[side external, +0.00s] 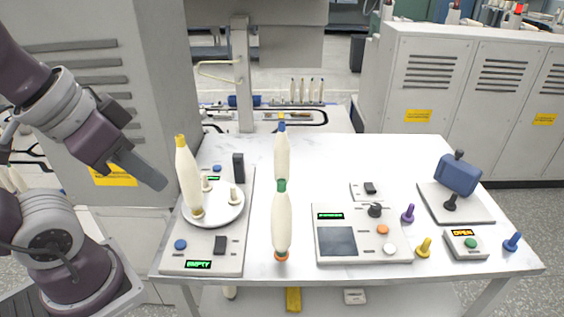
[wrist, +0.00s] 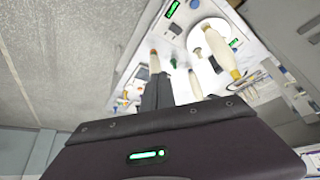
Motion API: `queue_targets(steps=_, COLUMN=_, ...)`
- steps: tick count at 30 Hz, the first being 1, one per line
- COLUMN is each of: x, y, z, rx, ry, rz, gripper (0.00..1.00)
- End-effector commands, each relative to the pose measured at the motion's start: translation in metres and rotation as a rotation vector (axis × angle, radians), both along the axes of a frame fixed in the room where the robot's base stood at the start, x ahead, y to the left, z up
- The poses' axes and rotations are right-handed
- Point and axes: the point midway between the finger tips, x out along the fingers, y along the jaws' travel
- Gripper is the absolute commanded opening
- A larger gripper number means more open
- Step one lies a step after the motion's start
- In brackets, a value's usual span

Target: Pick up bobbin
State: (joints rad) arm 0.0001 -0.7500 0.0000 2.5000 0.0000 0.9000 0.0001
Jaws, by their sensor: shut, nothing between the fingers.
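A cream bobbin with a yellow top (side external: 189,177) stands, slightly tilted, at a white round plate (side external: 228,212) on a grey panel (side external: 205,244). A cream bobbin with a green top (side external: 281,224) stands on the table to its right, and one with a blue top (side external: 281,156) is behind that. My gripper (side external: 158,183) is shut and empty, left of the yellow-topped bobbin and apart from it. In the wrist view, my gripper's dark fingers (wrist: 158,90) are together, with a bobbin (wrist: 219,48) at the plate beyond them.
A grey control box (side external: 358,240) with a screen, a blue device (side external: 459,175) on a plate, and purple, yellow and blue pegs are on the right. Small bobbins (side external: 305,91) stand at the back. The white table (side external: 330,155) is clear at the back middle.

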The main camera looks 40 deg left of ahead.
Motion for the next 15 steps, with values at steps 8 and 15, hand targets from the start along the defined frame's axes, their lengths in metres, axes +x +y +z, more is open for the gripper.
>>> queue_targets(steps=8, x=0.0000, y=0.0000, z=0.0000, rx=0.000, ry=0.000, rz=0.000, gripper=0.47)
queue_targets(steps=15, x=0.0000, y=0.0000, z=0.0000, rx=0.000, ry=0.000, rz=0.000, gripper=0.69)
